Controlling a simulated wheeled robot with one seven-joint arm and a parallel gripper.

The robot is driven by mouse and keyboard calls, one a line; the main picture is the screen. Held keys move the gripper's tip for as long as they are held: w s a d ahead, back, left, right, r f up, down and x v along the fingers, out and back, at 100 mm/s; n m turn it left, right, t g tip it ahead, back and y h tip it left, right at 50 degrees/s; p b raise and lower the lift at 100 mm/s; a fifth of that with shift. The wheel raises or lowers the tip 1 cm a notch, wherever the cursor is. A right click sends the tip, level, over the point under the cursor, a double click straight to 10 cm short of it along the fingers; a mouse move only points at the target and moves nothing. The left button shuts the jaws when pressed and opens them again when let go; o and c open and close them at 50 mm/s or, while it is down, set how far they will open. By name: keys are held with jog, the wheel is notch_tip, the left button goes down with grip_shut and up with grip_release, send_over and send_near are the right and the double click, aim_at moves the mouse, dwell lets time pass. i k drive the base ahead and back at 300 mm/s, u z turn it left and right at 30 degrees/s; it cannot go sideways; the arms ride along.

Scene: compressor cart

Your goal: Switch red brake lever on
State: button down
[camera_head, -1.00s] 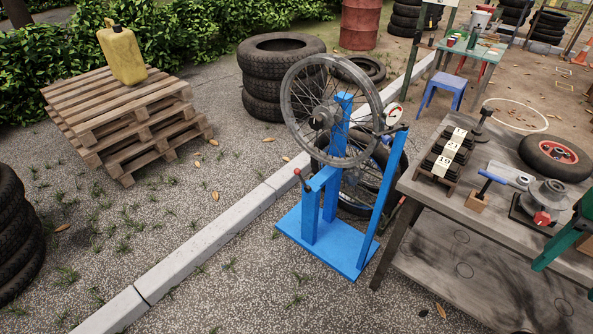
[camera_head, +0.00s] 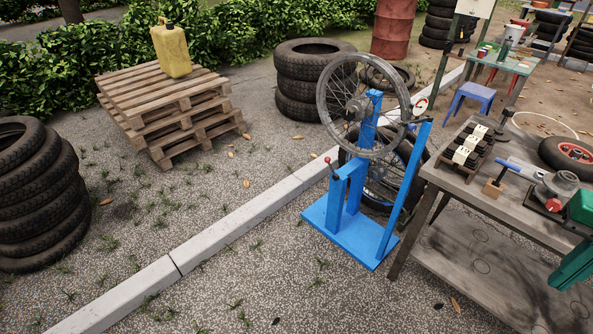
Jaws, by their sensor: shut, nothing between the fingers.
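The lever with a small red knob (camera_head: 327,160) stands on the left side of a blue wheel stand (camera_head: 350,240). Its dark rod leans up and left from the top of a short blue post, with the red knob at its upper end. A spoked wheel (camera_head: 327,100) is mounted upright on the stand, above and right of the lever.
A grey workbench (camera_head: 470,200) with a vise and tools stands close to the right of the stand. A kerb (camera_head: 225,230) runs behind the stand. Pallets (camera_head: 170,95) and tyre stacks (camera_head: 40,200) are left. Gravel in front is clear.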

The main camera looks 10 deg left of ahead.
aim_at(335, 177)
jog(key=u, duration=0.45)
jog(key=k, duration=0.95)
jog(key=u, duration=0.75)
jog(key=i, duration=1.5)
jog(key=z, duration=0.6)
jog(key=i, duration=1.1)
jog(key=z, duration=0.7)
